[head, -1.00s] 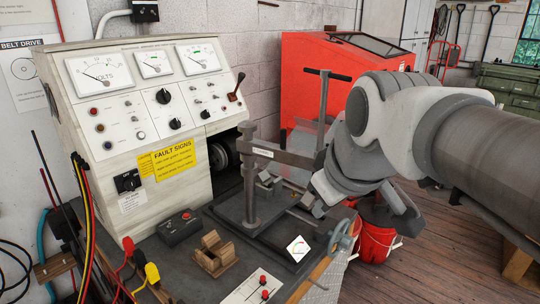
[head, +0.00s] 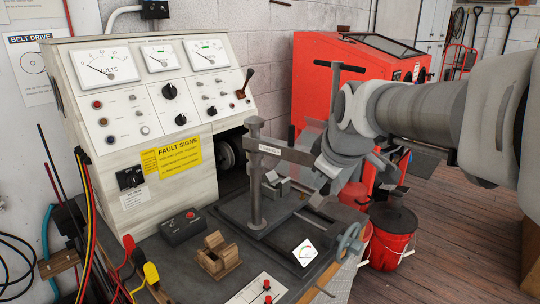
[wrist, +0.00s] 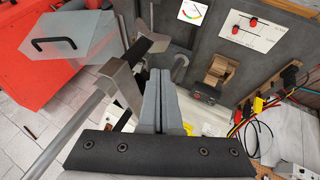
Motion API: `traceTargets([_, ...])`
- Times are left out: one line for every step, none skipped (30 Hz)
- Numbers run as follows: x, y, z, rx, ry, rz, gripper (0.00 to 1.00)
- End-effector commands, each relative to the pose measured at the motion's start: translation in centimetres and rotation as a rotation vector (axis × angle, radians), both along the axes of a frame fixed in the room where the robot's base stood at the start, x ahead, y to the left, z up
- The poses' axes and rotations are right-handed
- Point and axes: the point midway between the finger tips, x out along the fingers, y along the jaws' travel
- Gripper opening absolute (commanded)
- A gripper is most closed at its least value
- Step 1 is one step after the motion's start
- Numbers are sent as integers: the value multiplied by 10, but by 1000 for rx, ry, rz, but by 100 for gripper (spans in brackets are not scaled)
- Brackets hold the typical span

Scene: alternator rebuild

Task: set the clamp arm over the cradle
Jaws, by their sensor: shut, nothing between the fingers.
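The clamp arm (head: 288,151) is a grey bar reaching right from the top of an upright post (head: 255,180). A tall T-handled screw (head: 334,100) stands at its outer end. The cradle (head: 275,186) is a grey V-shaped block on the base plate, lower than the arm; the arm's outer end appears right of it. My gripper (head: 321,195) is low beside the arm's outer end, partly hidden by my own wrist. In the wrist view its fingers (wrist: 160,78) are shut with nothing between them, close beside grey clamp metal (wrist: 125,88). I cannot tell whether they touch.
A wooden block (head: 217,256), a black box with a red button (head: 183,226) and a card with red knobs (head: 262,293) lie on the bench. The meter cabinet (head: 150,110) stands behind left. A red bucket (head: 391,238) and red cabinet (head: 310,75) are right.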

Motion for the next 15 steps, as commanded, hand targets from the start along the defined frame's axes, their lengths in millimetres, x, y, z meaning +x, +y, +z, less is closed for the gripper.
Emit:
traceTargets([8,-7,3,2,-2,-6,0])
traceTargets([11,-10,3,2,-2,-6,0])
traceTargets([15,-13,3,2,-3,-6,0])
traceTargets([18,-15,3,2,-3,-6,0])
traceTargets([20,-16,3,1,-2,-5,0])
traceTargets([23,-18,4,0,-3,-5,0])
traceTargets([25,-19,4,1,-3,-4,0])
traceTargets([26,-20,4,1,-3,-4,0])
traceTargets([28,-21,4,1,-3,-4,0])
traceTargets([28,-22,4,1,-3,-4,0])
traceTargets([29,-22,4,0,-4,-4,0])
traceTargets([29,-23,4,0,-4,-4,0])
traceTargets([29,-23,4,0,-4,-4,0])
traceTargets([29,-23,4,0,-4,-4,0])
traceTargets([29,-23,4,0,-4,-4,0])
